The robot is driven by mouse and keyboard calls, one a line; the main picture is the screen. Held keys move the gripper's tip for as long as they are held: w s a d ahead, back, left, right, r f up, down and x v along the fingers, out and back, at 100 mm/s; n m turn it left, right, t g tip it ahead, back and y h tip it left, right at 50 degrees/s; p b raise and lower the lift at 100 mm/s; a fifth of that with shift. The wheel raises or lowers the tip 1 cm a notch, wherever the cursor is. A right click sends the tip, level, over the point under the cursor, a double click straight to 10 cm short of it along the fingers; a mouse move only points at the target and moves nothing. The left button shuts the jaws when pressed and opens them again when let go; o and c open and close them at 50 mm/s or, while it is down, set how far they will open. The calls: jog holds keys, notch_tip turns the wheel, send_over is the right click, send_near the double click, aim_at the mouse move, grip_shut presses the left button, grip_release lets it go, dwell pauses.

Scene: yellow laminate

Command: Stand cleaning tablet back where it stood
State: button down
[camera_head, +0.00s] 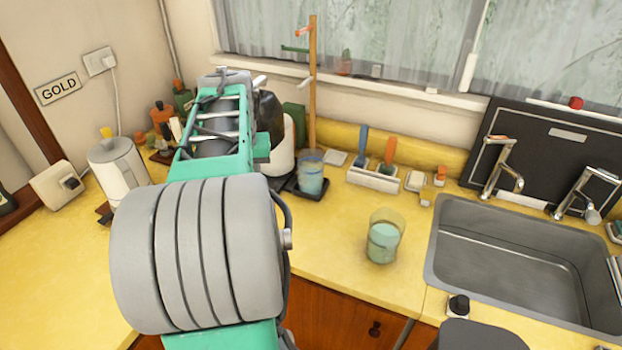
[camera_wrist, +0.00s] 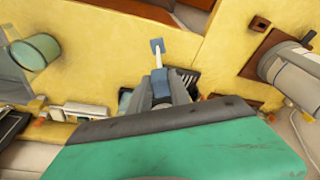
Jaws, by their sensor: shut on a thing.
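My gripper (camera_wrist: 160,92) is shut on a small blue block in the wrist view, which I take to be the cleaning tablet (camera_wrist: 160,80). A pale stem and a small blue square (camera_wrist: 157,46) lie in line beyond it over the yellow counter; I cannot tell whether they are part of the held thing. A dark slotted tray (camera_wrist: 187,80) lies behind the fingers, partly hidden by them. In the head view the dark tray (camera_head: 297,189) carries a tumbler of blue liquid (camera_head: 311,174). My arm hides the gripper and the held thing there.
A glass of pale green liquid (camera_head: 384,238) stands alone on the counter (camera_head: 335,250), left of the sink (camera_head: 500,265). A white holder (camera_head: 373,179) with brushes stands by the back wall. The counter front between tray and glass is clear.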

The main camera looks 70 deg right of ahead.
jog(key=s+d+m, duration=0.2)
jog(key=s+d, duration=0.1)
jog(key=s, duration=0.5)
jog(key=s+d+m+g+b, duration=0.1)
jog(key=s+d+m, duration=0.2)
jog(key=s, duration=0.5)
jog(key=shift+s+d+r, duration=0.2)
jog(key=shift+s+d, duration=0.1)
jog(key=shift+d, duration=0.35)
jog(key=shift+a+r, duration=0.1)
notch_tip(320, 180, down, 5)
jog(key=b, duration=0.3)
jog(key=shift+f+b, duration=0.55)
jog(key=shift+f, duration=0.15)
jog(key=c, duration=1.9)
grip_release()
jog(key=shift+c, duration=0.2)
jog(key=o, duration=0.4)
